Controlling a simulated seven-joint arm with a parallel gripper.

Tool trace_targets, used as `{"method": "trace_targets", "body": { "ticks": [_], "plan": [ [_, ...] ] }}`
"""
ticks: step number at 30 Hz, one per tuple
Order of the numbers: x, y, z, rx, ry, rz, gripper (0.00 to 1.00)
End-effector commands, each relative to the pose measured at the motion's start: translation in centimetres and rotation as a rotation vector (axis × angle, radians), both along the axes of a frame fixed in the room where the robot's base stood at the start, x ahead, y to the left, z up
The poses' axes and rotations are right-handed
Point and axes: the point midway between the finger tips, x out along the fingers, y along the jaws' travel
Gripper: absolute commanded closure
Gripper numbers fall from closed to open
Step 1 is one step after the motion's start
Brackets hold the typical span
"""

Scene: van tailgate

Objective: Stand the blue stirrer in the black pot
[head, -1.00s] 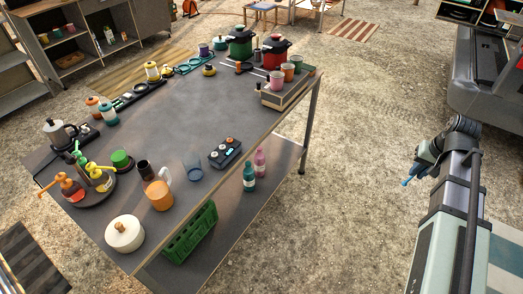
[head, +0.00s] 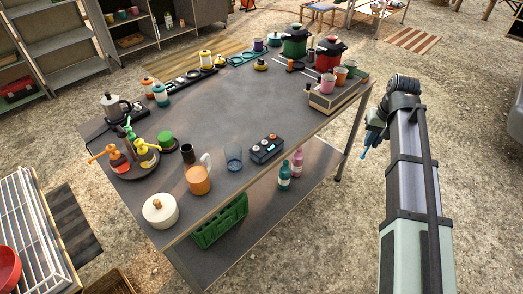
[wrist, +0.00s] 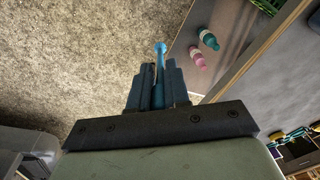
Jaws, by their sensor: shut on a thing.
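My gripper (head: 371,138) hangs over the ground to the right of the table, clear of it. It is shut on the blue stirrer (head: 364,153), which points down and slightly left. In the wrist view the stirrer (wrist: 159,60) sticks out between the two fingers (wrist: 158,92), with its blue end foremost. A small dark upright vessel, which looks like the black pot (head: 187,154), stands on the table's near left part. It is beside the orange mug and far from my gripper. Its inside is too small to make out.
Cups on a box (head: 338,90) stand at the table's right end. The table's middle (head: 220,108) is bare.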

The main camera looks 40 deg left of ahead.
Motion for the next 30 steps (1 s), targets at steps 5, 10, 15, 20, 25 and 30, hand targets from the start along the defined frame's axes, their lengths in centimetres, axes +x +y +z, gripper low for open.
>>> {"method": "trace_targets", "body": {
  "ticks": [5, 10, 15, 20, 25, 30],
  "plan": [
    [-2.2, 5.9, 0.9, -0.013, 0.003, 0.086, 1.0],
    [-4.8, 11.0, 1.7, -0.024, 0.003, 0.162, 1.0],
    [-7.9, 15.9, 2.5, -0.035, 0.004, 0.239, 1.0],
    [-11.1, 20.4, 3.3, -0.046, 0.004, 0.31, 1.0],
    [-15.0, 24.9, 4.1, -0.058, 0.003, 0.385, 1.0],
    [-19.2, 29.1, 5.0, -0.07, 0.0, 0.459, 1.0]
  ]
}}
